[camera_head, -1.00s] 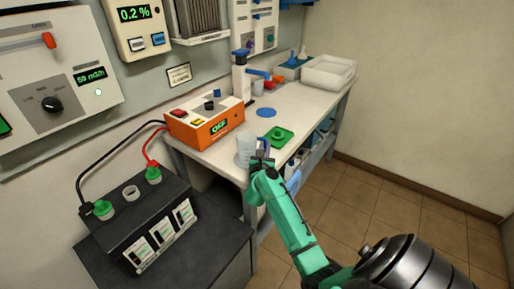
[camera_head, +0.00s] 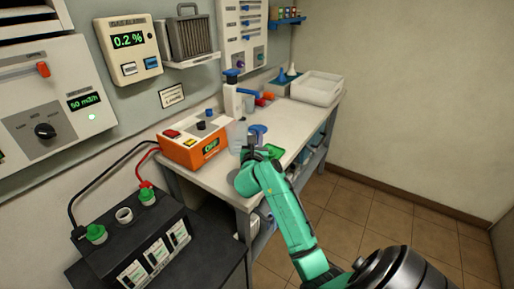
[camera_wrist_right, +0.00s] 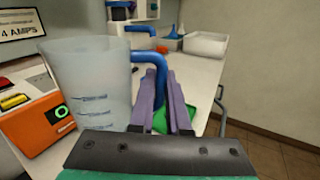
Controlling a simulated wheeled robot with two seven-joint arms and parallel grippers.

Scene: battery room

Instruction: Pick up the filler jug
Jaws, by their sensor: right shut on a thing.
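The filler jug (camera_head: 236,134) is a translucent, cup-shaped vessel with blue level marks and a blue handle. In the head view it is above the front part of the white bench, partly behind my right gripper (camera_head: 256,142). In the right wrist view the jug (camera_wrist_right: 90,80) looks upright and stands left of the fingers. The two purple fingers of my right gripper (camera_wrist_right: 161,98) are shut on its blue handle (camera_wrist_right: 148,52). My left gripper is not in view.
An orange charger (camera_head: 195,145) sits on the bench (camera_head: 215,178) left of the jug. A green tray (camera_head: 276,152) lies to the right. A white bin (camera_head: 317,87) stands at the far end. A dark battery (camera_head: 135,245) with green caps is at lower left.

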